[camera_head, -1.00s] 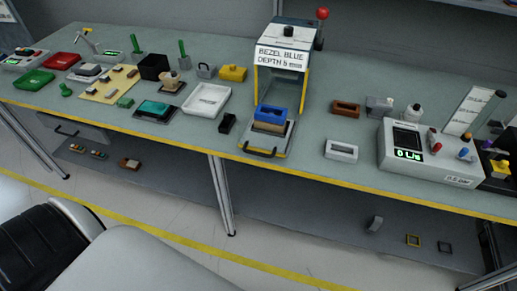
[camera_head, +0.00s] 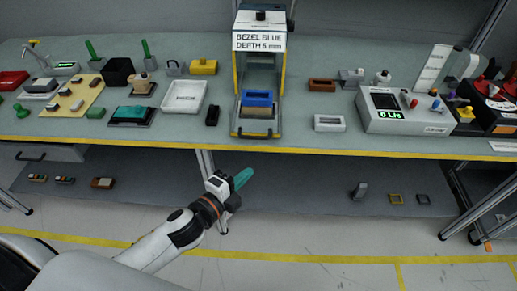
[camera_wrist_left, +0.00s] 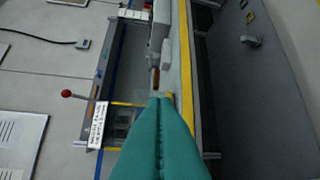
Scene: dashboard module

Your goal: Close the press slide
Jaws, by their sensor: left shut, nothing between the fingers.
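The press (camera_head: 259,60) stands on the bench with yellow-edged posts and a label reading "BEZEL BLUE DEPTH 5 mm". Its slide (camera_head: 256,129) is out at the front, toward the bench edge, with a dark handle. A blue bezel (camera_head: 257,98) sits on a brown block on the slide. My left gripper (camera_head: 243,178) has teal fingers, shut and empty, in front of the bench and below the slide's level in the picture. In the left wrist view the shut fingers (camera_wrist_left: 161,130) hide part of the press. My right gripper is not in view.
A white tray (camera_head: 185,97) and a small black block (camera_head: 212,116) lie left of the slide. A white frame (camera_head: 329,123) and a grey meter box (camera_head: 404,112) stand right. The yellow bench edge (camera_head: 300,151) runs behind my left gripper in the head view.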

